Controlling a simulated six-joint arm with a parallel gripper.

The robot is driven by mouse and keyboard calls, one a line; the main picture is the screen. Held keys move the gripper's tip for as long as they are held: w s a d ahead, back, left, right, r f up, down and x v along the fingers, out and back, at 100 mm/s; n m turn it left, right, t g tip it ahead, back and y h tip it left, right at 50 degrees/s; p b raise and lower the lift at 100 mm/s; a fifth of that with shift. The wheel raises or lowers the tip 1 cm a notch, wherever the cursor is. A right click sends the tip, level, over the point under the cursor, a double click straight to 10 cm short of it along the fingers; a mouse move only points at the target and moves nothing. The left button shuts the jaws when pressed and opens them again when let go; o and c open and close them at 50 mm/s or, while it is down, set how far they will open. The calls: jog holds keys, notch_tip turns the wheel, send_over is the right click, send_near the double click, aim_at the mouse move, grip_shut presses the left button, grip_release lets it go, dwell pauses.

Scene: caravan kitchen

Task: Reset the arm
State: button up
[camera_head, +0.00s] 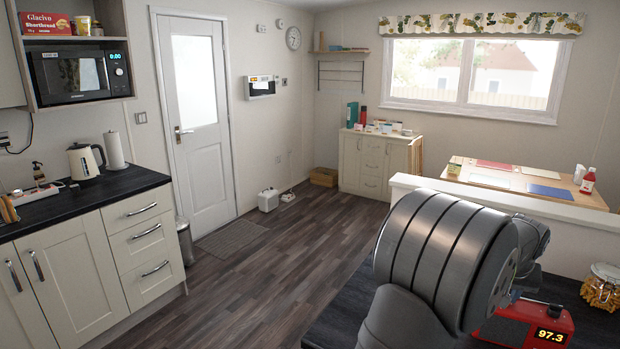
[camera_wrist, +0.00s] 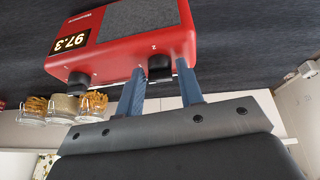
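My gripper (camera_wrist: 162,68) shows in the wrist view with its two blue-grey fingers apart and nothing held between them. The fingertips are at the lower edge of a red radio (camera_wrist: 128,48) with a grey speaker panel, two dark knobs and a "97.3" display. I cannot tell whether the fingers touch the radio. Part of the red radio (camera_head: 545,331) shows there behind the arm, on the dark counter.
A jar of pasta (camera_head: 602,287) stands right of the radio; several jars (camera_wrist: 62,108) show in the wrist view. A low white partition (camera_head: 565,232) stands behind my arm, with a table (camera_head: 515,178) beyond. The floor (camera_head: 265,285) at middle is clear.

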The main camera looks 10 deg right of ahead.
jog(key=shift+n, duration=0.4)
